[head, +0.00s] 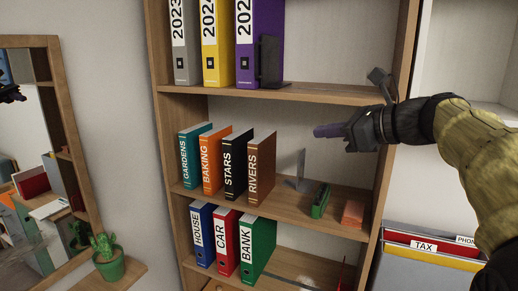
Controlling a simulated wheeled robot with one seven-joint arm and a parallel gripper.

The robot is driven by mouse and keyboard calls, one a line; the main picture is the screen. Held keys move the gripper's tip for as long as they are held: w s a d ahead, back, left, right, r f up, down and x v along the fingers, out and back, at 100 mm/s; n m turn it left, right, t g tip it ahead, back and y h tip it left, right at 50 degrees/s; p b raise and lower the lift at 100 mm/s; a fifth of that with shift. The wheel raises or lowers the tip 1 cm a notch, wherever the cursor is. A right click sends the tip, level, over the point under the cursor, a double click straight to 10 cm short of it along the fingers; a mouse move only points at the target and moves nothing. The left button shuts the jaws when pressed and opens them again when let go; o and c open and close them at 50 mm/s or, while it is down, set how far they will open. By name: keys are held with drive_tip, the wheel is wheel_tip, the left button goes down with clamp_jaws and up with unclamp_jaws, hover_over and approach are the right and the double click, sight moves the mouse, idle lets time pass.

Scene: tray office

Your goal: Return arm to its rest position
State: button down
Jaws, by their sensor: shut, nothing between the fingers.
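My gripper (330,131) is at the end of my arm, which reaches in from the right of the head view. Its fingers are shut with nothing between them and point left. It shows in front of the bookcase (385,170), between the upper shelf and the middle shelf, to the right of the brown RIVERS book (261,165). I see no contact between the fingers and any book. The exact gap to the shelf is hard to tell.
Several binders stand on the upper shelf (300,92), with a dark bookend (268,62) beside them. A file holder (430,265) stands lower right. A cactus (106,258) stands left.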

drive_tip(key=s+f+n+g+h, duration=0.2)
drive_tip(key=f+n+h, duration=0.15)
drive_tip(key=f, duration=0.85)
drive_tip(key=s+f+n+g+h, duration=0.2)
drive_tip(key=f+n, duration=0.2)
drive_tip(key=f, duration=0.8)
drive_tip(key=s+f+n+g+h, duration=0.1)
drive_tip(key=s+f+n+h, duration=0.1)
drive_tip(key=s+f+n, duration=0.4)
drive_tip(key=s+d+f+n+g+h, duration=0.1)
drive_tip(key=s+f+n+g+h, duration=0.1)
drive_tip(key=s+f+n, duration=0.5)
wheel_tip(320, 180, down, 5)
drive_tip(key=n+h, duration=0.1)
drive_tip(key=n, duration=0.2)
drive_tip(key=shift+d+r, duration=0.15)
drive_tip(key=shift+d, duration=0.1)
drive_tip(key=shift+n, duration=0.25)
